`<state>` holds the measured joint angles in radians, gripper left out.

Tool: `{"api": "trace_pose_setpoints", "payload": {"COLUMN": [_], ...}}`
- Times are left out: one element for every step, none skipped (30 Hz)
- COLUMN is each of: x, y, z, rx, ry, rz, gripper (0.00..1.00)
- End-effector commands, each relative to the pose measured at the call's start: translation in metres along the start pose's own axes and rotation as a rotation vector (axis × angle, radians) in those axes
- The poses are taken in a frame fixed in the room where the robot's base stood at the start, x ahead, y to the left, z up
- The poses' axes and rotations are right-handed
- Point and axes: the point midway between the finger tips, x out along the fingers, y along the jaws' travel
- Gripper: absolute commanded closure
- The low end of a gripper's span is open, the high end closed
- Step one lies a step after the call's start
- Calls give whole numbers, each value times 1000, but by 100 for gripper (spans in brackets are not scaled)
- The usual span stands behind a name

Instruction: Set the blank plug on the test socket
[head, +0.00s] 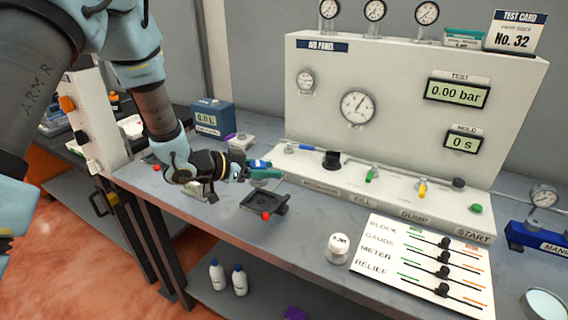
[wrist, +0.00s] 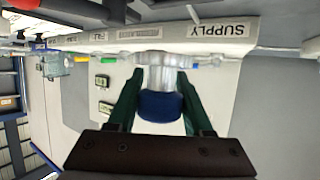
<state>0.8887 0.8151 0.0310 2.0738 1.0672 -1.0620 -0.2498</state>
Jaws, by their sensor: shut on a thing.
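My gripper (head: 262,174) is shut on a blue-collared part and holds it above the bench, left of the panel ledge. In the wrist view its green fingers (wrist: 158,98) stand on both sides of the part's dark blue collar (wrist: 160,106), and a pale, see-through body reaches out beyond it. I cannot tell for certain whether this part is the blank plug. A black cup-like fitting (head: 331,159) stands on the panel ledge, right of my gripper. It may be the test socket, but its label is too small to read.
A dark fixture with a red knob (head: 265,204) lies on the bench just below my gripper. A small white jar (head: 338,248) and a white slider board (head: 425,266) lie to the right. A blue meter box (head: 212,119) stands behind. The bench between fixture and jar is clear.

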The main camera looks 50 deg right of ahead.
Motion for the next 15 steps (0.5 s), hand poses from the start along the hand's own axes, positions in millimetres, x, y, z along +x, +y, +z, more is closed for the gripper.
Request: {"api": "trace_pose_setpoints", "payload": {"x": [1,1,2,2,3,4,5,6,7,8,9,11,12,13,15], "y": [0,0,0,0,0,1,1,1,1,1,1,1,1,1,1], "z": [1,1,3,4,6,8,10,12,15,18,21,25,28,31,35], "rx": [1,1,1,1,1,1,0,0,0,0,0,0,0,0,0], "ry": [0,0,0,0,0,1,1,1,1,1,1,1,1,1,0], "rz": [1,2,2,2,2,2,2,2,2,2,2,2,2,2,2], "gripper": [100,100,100,100,100,100,100,100,100,100,100,100,100,100,100]}}
